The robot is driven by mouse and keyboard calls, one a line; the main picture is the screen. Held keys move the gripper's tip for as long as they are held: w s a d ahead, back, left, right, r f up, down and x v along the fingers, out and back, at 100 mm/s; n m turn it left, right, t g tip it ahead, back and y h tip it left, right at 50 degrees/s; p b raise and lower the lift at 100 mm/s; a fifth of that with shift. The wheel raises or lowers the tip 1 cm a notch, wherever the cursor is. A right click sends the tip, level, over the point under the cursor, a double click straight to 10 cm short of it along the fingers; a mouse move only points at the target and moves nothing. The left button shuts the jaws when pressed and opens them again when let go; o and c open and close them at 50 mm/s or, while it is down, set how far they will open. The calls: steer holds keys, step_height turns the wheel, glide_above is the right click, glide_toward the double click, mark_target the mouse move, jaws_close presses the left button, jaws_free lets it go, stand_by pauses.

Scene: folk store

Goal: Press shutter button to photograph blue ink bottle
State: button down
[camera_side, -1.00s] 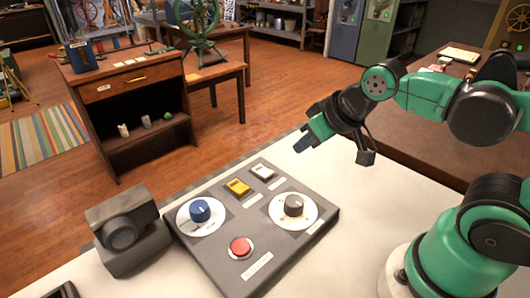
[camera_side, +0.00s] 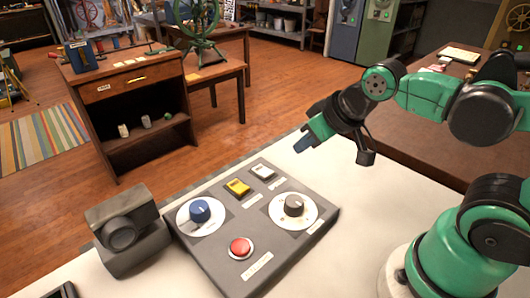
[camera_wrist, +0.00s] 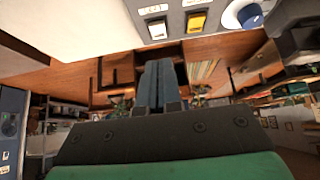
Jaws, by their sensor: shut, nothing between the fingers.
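The labels are too small to read. A dark grey camera-like device (camera_side: 124,232) stands left of the panel. My gripper (camera_side: 306,144) is shut and empty, above and beyond the panel's far right side, touching nothing. In the wrist view its fingers (camera_wrist: 160,85) are together, with the yellow switch (camera_wrist: 197,22) above them. I cannot make out a blue ink bottle for certain.
A wooden cabinet (camera_side: 133,84) with small bottle-like items (camera_side: 146,122) on its shelf stands beyond the table. A dark object (camera_side: 66,291) lies at the table's near left. The white table (camera_side: 365,215) is bare right of the panel.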

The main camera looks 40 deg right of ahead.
steer(key=n+y, duration=0.1)
steer(key=n, duration=1)
glide_above(243, 247)
steer(key=shift+f, duration=0.25)
steer(key=shift+f, duration=0.15)
steer(key=shift+f, duration=4.25)
steer(key=shift+r, duration=2.5)
